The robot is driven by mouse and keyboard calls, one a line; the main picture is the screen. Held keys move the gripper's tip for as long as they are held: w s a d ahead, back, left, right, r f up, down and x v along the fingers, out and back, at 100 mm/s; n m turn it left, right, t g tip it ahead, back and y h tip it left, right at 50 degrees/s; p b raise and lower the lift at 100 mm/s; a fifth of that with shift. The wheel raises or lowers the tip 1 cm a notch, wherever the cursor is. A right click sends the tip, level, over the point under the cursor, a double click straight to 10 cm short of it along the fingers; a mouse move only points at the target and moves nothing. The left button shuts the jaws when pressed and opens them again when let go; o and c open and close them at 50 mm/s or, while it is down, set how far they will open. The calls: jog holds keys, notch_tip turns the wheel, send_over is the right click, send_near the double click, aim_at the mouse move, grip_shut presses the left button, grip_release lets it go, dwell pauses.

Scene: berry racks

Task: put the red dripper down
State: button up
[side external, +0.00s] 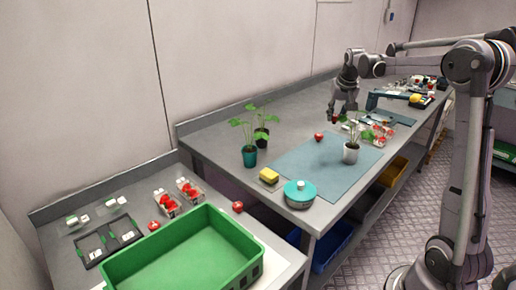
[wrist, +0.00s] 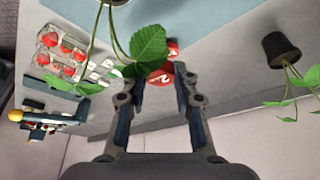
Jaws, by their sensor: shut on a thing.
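In the side view the red dripper (side external: 335,120) is a small spot at the fingertips, apparently above the table. Another red piece (side external: 319,136) rests on the table near the mat's far edge; a red piece also shows just beyond the held one in the wrist view (wrist: 172,47).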

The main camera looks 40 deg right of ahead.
jog(key=r, duration=0.4)
jog(key=shift+w+a, duration=0.3)
jog(key=shift+a, duration=0.1)
jog(key=w+a+n+y, duration=0.1)
jog(key=w+a+n, duration=0.3)
jog(key=a, duration=1.1)
jog(key=w+a+n+t+y, duration=0.15)
jog(key=w+a+n, duration=0.3)
jog(key=a, duration=1.05)
jog(key=w+a+n+g+y, duration=0.15)
jog(key=w+a+n, duration=0.3)
jog(key=a, duration=1.15)
notch_tip(320, 180, down, 13)
jog(key=m+t, duration=0.1)
jog(key=w+a+f, duration=0.1)
jog(key=a+f, duration=0.1)
jog(key=a, duration=0.1)
jog(key=a+f, duration=0.2)
jog(key=a, duration=0.2)
jog(key=w+a+f, duration=0.1)
jog(key=a+f, duration=0.2)
jog(key=shift+w+a, duration=0.2)
jog(key=shift+w, duration=0.15)
jog(key=shift+f, duration=2.05)
jog(key=shift+f, duration=0.15)
